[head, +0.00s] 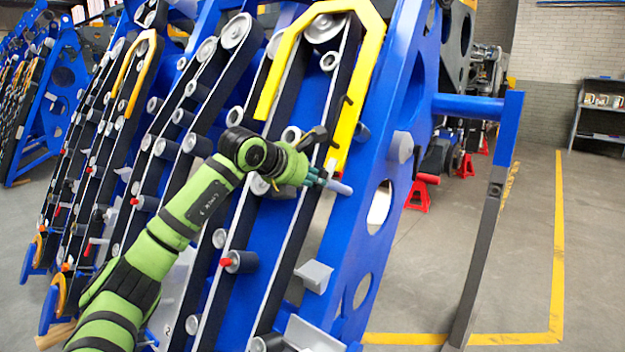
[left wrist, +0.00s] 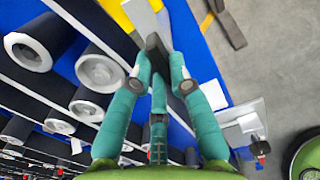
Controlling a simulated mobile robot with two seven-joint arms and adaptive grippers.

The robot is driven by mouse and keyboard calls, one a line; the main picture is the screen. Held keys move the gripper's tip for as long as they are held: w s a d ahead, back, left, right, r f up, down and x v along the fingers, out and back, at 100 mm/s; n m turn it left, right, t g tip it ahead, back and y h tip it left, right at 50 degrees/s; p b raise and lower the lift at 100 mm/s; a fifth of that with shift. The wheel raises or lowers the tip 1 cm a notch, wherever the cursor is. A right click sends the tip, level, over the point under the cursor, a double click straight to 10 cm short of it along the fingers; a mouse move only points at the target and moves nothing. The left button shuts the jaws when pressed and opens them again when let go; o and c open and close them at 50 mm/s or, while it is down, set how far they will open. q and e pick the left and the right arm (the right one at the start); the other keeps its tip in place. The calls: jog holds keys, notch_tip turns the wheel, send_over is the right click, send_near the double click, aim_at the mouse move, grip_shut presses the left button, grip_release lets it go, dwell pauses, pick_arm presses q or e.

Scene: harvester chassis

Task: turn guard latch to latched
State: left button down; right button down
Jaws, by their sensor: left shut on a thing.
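The yellow guard (head: 368,50) arches over the upper belts of the blue chassis and its right leg runs down toward my left gripper. My left gripper (head: 322,178) is at the lower end of that leg, with its teal fingers closed together. In the left wrist view the fingertips (left wrist: 160,75) pinch a dark piece, which I take to be the guard latch (left wrist: 154,45). In the head view a pale grey end (head: 341,187) sticks out to the right of the fingers. The fingers hide most of the latch, and its angle is hard to tell. My right gripper is out of view.
Belts and rollers (head: 240,262) fill the chassis left of the gripper. A blue side plate (head: 392,125) with large holes stands close on its right. A blue arm with a dark curved bar (head: 482,255) projects farther right. The floor beyond is mostly clear, with red stands (head: 417,197) behind.

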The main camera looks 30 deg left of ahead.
pick_arm(q)
jog(key=shift+f+n, duration=0.1)
jog(key=shift+n, duration=0.5)
jog(key=c, duration=1.1)
grip_release()
jog(key=shift+c, duration=0.2)
jog(key=v, duration=1.2)
